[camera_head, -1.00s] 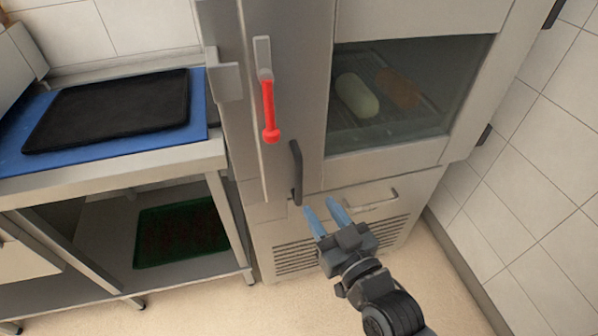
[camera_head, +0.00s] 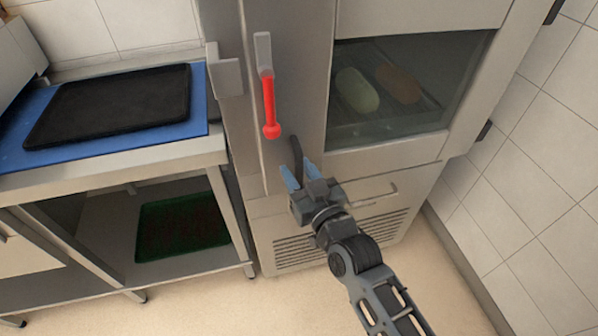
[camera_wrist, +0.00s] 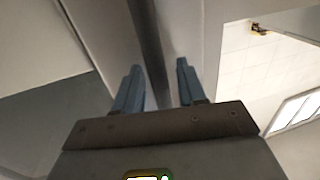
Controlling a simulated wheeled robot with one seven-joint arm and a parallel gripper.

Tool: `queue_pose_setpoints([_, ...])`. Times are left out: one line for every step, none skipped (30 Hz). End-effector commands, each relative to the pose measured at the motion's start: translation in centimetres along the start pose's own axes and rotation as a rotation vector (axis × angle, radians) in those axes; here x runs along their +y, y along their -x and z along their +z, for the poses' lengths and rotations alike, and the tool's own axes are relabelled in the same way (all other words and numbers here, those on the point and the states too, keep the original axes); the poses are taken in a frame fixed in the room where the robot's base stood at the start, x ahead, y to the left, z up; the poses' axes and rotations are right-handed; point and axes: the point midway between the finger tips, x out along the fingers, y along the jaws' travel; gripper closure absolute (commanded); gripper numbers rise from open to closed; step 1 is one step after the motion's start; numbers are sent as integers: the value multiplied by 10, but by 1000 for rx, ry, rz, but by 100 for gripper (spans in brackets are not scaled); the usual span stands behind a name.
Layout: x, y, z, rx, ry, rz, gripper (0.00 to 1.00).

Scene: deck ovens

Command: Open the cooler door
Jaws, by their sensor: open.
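The cooler door (camera_head: 391,153) is closed, with a glass window (camera_head: 385,85) showing two loaf-like items inside. Its dark vertical handle (camera_head: 297,152) is on the door's left side. My gripper (camera_head: 298,174) is open at the handle's lower part and hides some of it. In the wrist view, the dark handle (camera_wrist: 150,55) runs between the two blue fingers of my gripper (camera_wrist: 157,85), with space on both sides. I cannot tell whether either finger touches it.
A red lever (camera_head: 270,105) hangs on the grey panel left of the handle. A lower handle (camera_head: 375,197) sits above a vent grille. A counter at left holds a blue mat (camera_head: 20,142) and black tray (camera_head: 110,108). A green tray (camera_head: 182,228) lies below.

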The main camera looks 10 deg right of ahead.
Motion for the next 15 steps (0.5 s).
queue_pose_setpoints([0, 0, 0, 0, 0, 0, 60])
queue_pose_setpoints([0, 0, 0, 0, 0, 0, 60])
queue_pose_setpoints([0, 0, 0, 0, 0, 0, 60])
queue_pose_setpoints([0, 0, 0, 0, 0, 0, 63])
queue_pose_setpoints([0, 0, 0, 0, 0, 0, 65])
queue_pose_setpoints([0, 0, 0, 0, 0, 0, 69])
queue_pose_setpoints([0, 0, 0, 0, 0, 0, 72])
queue_pose_setpoints([0, 0, 0, 0, 0, 0, 75])
queue_pose_setpoints([0, 0, 0, 0, 0, 0, 79])
queue_pose_setpoints([0, 0, 0, 0, 0, 0, 82])
queue_pose_setpoints([0, 0, 0, 0, 0, 0, 85])
queue_pose_setpoints([0, 0, 0, 0, 0, 0, 88])
queue_pose_setpoints([0, 0, 0, 0, 0, 0, 91])
queue_pose_setpoints([0, 0, 0, 0, 0, 0, 94])
queue_pose_setpoints([0, 0, 0, 0, 0, 0, 98])
